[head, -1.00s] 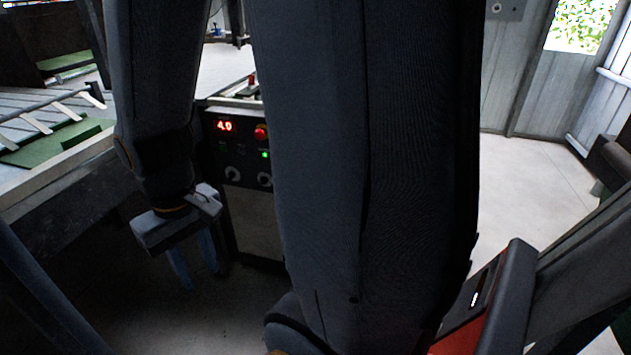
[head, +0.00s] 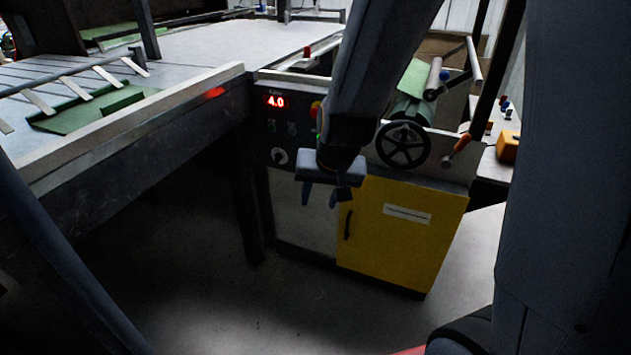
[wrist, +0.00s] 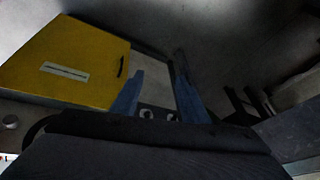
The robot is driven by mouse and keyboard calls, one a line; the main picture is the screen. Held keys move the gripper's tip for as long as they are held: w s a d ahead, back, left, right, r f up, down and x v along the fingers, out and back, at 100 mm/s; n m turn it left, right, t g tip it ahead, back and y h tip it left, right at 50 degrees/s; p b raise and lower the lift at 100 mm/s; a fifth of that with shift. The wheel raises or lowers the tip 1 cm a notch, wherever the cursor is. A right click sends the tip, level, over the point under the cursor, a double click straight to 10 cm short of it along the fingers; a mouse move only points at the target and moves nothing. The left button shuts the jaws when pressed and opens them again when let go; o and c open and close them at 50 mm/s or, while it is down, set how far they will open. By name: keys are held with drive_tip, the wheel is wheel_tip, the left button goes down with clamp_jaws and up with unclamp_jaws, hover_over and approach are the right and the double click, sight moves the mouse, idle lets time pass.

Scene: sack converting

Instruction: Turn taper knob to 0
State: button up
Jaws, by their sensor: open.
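The black control panel (head: 268,128) has a red display (head: 276,101) reading 4.0. A round knob with a pale dial (head: 279,156) sits low on the panel. I cannot read which knob is the taper knob or where its pointer stands. The wrist view shows two pale dials, a left one (wrist: 146,114) and a right one (wrist: 171,116), between the finger bases. My gripper (head: 320,196) is open and empty, pointing down in front of the machine, right of the visible knob. It hides part of the panel. Its blue fingers show in the wrist view (wrist: 159,66).
A yellow cabinet door (head: 395,240) with a handle is right of and below my gripper. A black handwheel (head: 403,145) is above it. A long table (head: 150,105) edges the left. The floor (head: 220,310) in front is clear.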

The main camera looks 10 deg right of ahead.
drive_tip(key=w+f+m+t+h+b, duration=0.55)
drive_tip(key=w+f+b, duration=0.35)
drive_tip(key=w, duration=0.4)
drive_tip(key=w+f+m+t+h+b, duration=0.5)
drive_tip(key=w+f+m+b, duration=0.15)
drive_tip(key=w+b, duration=0.55)
drive_tip(key=x, duration=0.8)
drive_tip(key=shift+d+b, duration=0.15)
drive_tip(key=shift+b, duration=0.15)
drive_tip(key=shift+w+f, duration=0.1)
drive_tip(key=shift+f, duration=0.05)
drive_tip(key=shift+c, duration=0.3)
clamp_jaws()
